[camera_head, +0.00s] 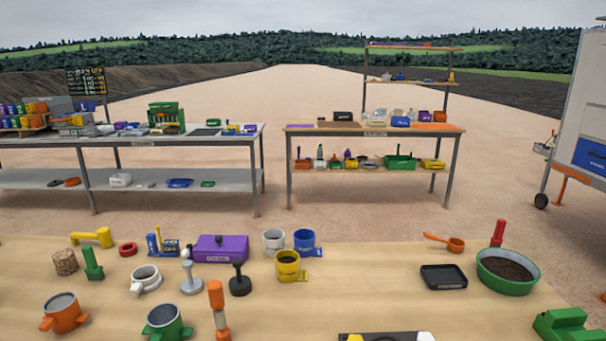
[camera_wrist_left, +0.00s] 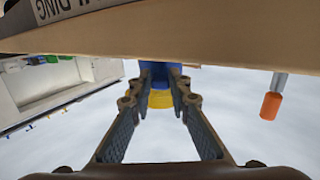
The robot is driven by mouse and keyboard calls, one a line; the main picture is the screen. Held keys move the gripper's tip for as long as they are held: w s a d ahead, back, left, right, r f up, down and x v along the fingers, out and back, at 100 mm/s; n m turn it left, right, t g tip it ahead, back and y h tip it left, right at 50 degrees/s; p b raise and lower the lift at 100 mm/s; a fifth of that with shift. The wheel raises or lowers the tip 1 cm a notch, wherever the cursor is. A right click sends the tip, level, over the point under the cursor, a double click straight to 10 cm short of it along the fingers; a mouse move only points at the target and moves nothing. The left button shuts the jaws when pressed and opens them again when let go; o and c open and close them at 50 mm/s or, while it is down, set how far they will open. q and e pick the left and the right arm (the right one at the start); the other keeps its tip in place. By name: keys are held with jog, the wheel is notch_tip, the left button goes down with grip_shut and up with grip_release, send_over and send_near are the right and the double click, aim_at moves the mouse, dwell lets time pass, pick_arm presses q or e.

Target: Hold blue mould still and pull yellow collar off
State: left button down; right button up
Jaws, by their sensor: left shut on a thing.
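In the left wrist view, which looks upside down, a blue part that looks like the blue mould (camera_wrist_left: 158,75) sits between the fingertips of my left gripper (camera_wrist_left: 160,82). A yellow band, apparently the yellow collar (camera_wrist_left: 160,99), shows on its sky side, beside the blue part. My left gripper is shut on the blue mould; the fingers partly hide both parts. My right gripper is in no view.
An orange-topped rammer (camera_head: 216,295) stands on the near table; an orange handle (camera_wrist_left: 271,105) also shows in the left wrist view. A yellow pot (camera_head: 288,268), a blue pot (camera_head: 304,242) and a purple box (camera_head: 220,250) stand nearby. The table's middle right is mostly clear around a black tray (camera_head: 443,277).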

pick_arm(q)
jog(key=c, duration=1.7)
grip_release()
jog(key=shift+c, duration=0.2)
jog(key=f+v, duration=0.1)
jog(key=v, duration=1.1)
jog(key=shift+r, duration=0.45)
